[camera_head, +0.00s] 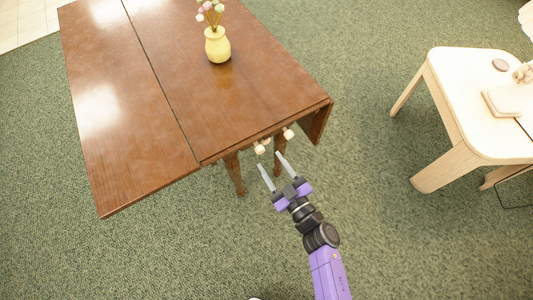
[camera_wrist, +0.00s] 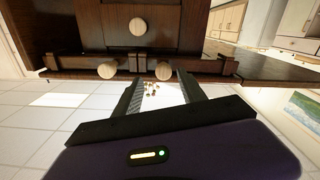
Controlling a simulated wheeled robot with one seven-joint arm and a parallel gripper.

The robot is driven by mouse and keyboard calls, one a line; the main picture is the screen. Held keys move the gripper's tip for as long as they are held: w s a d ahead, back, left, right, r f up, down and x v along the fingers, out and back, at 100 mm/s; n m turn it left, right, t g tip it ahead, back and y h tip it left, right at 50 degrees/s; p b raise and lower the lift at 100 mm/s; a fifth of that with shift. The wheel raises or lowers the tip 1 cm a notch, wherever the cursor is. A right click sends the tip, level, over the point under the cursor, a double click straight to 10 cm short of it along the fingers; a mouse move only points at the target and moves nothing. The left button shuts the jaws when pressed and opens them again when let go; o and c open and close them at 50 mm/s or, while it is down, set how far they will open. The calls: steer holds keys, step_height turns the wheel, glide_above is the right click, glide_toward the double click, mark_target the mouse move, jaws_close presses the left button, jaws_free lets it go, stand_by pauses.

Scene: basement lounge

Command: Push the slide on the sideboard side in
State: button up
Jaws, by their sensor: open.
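The brown drop-leaf table (camera_head: 250,90) has two pale round knobs under its near end, a left knob (camera_head: 259,148) and a right knob (camera_head: 288,133). In the wrist view these slide knobs show side by side (camera_wrist: 107,70) and (camera_wrist: 163,70), at the dark rail along the tabletop edge. A third knob (camera_wrist: 137,26) sits on the drawer-like front between them. My gripper (camera_head: 270,159) is open and empty, its fingers pointing at the table end, just short of the knobs. How far each slide sticks out is hard to tell. No sideboard is clearly identifiable.
A yellow vase (camera_head: 218,46) with flowers stands on the tabletop. The left leaf (camera_head: 110,110) is raised; the right leaf (camera_head: 318,122) hangs down. A pale wooden table (camera_head: 470,75) stands at right. Green carpet (camera_head: 380,230) is clear around my arm. Pale cabinets (camera_wrist: 232,18) show in the wrist view.

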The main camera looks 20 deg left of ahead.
steer(key=shift+v, duration=1.55)
